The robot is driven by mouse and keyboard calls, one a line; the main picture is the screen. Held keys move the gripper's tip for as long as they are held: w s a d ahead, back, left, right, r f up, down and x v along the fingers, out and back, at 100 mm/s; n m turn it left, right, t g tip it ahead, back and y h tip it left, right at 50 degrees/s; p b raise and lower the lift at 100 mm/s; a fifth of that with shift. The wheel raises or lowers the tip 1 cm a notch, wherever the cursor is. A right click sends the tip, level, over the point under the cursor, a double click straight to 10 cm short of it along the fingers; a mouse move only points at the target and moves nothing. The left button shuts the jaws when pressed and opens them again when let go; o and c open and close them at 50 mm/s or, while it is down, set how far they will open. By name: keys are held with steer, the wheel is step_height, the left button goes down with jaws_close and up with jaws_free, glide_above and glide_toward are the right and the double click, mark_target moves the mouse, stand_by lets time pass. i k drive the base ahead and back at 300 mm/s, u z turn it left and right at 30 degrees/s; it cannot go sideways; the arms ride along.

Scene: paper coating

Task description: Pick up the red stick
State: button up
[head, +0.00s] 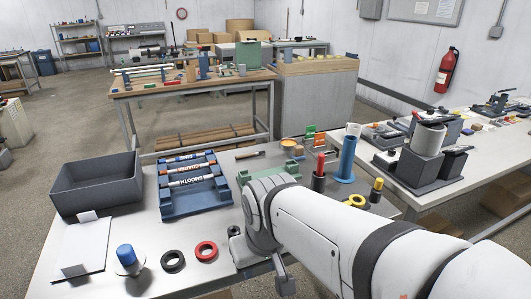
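A red stick (320,163) stands upright in a small dark cup (318,183) on the near table, just beyond my arm. My white arm reaches in from the lower right and bends down over the table's front. A grey piece below the bend appears to be part of my gripper (285,278); the arm hides the rest. I cannot see its fingertips or whether it holds anything. It is in front of the cup and apart from the red stick.
A blue rack (195,203) holds several labelled white rollers. A grey bin (95,190) stands left of it. A blue upright tube (347,155) and a yellow ring (355,201) are near the cup. Black and red rings (206,251) lie at the front.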

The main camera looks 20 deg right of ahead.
mark_target(321, 158)
steer(key=u, duration=0.95)
steer(key=k, duration=1.3)
steer(key=z, duration=1.3)
steer(key=i, duration=1.7)
steer(key=z, duration=0.05)
